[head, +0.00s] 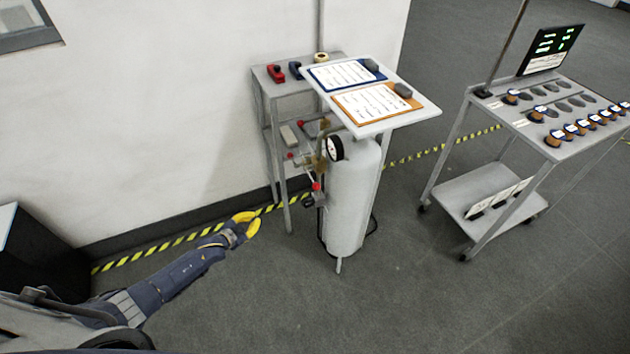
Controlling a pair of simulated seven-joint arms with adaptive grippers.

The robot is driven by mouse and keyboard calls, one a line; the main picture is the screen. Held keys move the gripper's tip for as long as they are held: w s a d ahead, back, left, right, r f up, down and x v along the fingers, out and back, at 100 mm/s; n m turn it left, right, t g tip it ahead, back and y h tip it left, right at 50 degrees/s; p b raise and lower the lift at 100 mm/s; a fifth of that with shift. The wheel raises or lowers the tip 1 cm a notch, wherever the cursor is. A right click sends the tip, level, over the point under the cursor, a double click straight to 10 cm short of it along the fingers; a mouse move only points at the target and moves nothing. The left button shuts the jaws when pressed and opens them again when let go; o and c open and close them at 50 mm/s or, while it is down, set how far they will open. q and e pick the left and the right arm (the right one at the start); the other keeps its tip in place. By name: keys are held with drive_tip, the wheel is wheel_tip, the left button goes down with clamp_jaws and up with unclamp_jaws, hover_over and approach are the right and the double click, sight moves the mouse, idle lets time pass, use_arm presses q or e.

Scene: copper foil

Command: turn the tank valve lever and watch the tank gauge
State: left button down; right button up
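The tank (350,205) is a pale grey upright cylinder on the floor, partly under a tilted white board. The tank gauge (335,148), a round white dial with a dark rim, is near its top left; its reading is too small to make out. Brass fittings sit beside the gauge. A small red-handled part (316,187), possibly the valve lever, is at the tank's left side; its angle is unclear. My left gripper (250,223) has yellow fingers that look apart and empty. It is low and left of the tank, touching nothing visible. My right gripper is not in view.
The white board (420,111) with two clipboards overhangs the tank. A grey shelf stand (285,88) with red and blue items is behind it. A wheeled cart (486,185) with a display (551,49) stands right. Yellow-black tape (150,252) lines the wall. Front floor is clear.

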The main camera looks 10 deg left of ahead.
use_arm(q)
drive_tip(key=w+d+r+m+t+h, duration=0.1)
drive_tip(key=w+d+r+m+h, duration=0.2)
drive_tip(key=r, duration=0.6)
drive_tip(key=w+d+r+h, duration=0.1)
drive_tip(key=d+r+h, duration=0.2)
drive_tip(key=d+r, duration=0.35)
drive_tip(key=s+d+r+g+h, duration=0.1)
drive_tip(key=s+d+r+h, duration=0.2)
drive_tip(key=r, duration=0.2)
drive_tip(key=s+d+r+m+g+h, duration=0.1)
drive_tip(key=s+d+r+h, duration=0.2)
drive_tip(key=r, duration=0.3)
drive_tip(key=shift+d+h, duration=0.5)
drive_tip(key=shift+d, duration=0.05)
drive_tip(key=shift+w+r, duration=0.1)
hover_over(315, 188)
drive_tip(key=shift+f, duration=1.2)
